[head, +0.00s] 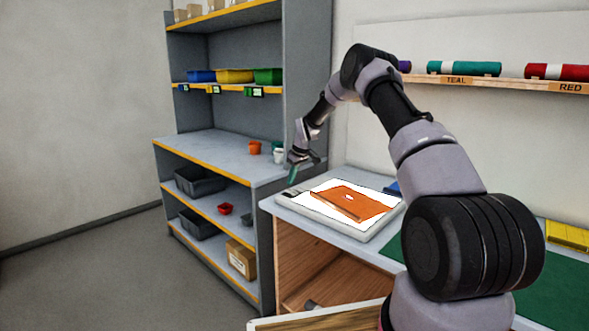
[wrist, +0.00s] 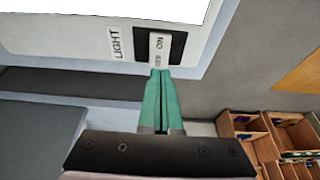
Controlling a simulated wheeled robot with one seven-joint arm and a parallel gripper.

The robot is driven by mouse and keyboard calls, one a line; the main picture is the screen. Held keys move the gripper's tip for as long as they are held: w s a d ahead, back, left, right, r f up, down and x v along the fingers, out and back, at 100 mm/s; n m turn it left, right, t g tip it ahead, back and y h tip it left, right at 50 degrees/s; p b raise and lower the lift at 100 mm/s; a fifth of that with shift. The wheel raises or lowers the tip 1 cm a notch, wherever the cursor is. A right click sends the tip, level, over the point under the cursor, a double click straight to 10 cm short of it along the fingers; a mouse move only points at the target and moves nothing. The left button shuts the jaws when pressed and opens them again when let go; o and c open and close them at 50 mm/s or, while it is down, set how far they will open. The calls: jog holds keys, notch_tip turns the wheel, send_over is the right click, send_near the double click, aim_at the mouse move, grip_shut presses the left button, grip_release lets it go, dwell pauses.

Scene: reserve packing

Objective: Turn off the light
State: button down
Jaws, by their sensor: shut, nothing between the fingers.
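The light box (head: 378,228) lies on the worktop, its top bright white, with an orange sheet-like piece (head: 352,202) on it. In the wrist view its frame (wrist: 70,35) carries a "LIGHT" label beside a black switch plate with a pale rocker (wrist: 158,45). "ON" is readable on the rocker; the lettering near my fingertips is hard to read. My gripper (head: 292,180) is over the box's left end. In the wrist view its green fingers (wrist: 161,73) are shut and empty, tips at the rocker's lower end. I cannot tell whether they touch it.
A grey shelf unit (head: 222,141) with bins stands left of the worktop, close to my gripper; orange and white cups stand on its middle surface. A wall shelf (head: 500,82) holds coloured rolls. A green mat (head: 555,275) and yellow item (head: 568,235) lie at right.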

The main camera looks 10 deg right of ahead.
aim_at(292, 192)
jog(key=shift+s+x, duration=0.2)
jog(key=shift+x, duration=1.15)
jog(key=shift+d+f, duration=0.1)
jog(key=shift+d, duration=0.05)
jog(key=shift+w+f, duration=0.2)
jog(key=shift+f, duration=0.05)
jog(key=shift+s, duration=0.15)
jog(key=shift+s+d+f, duration=0.15)
jog(key=shift+s+d, duration=0.3)
jog(key=shift+s, duration=0.2)
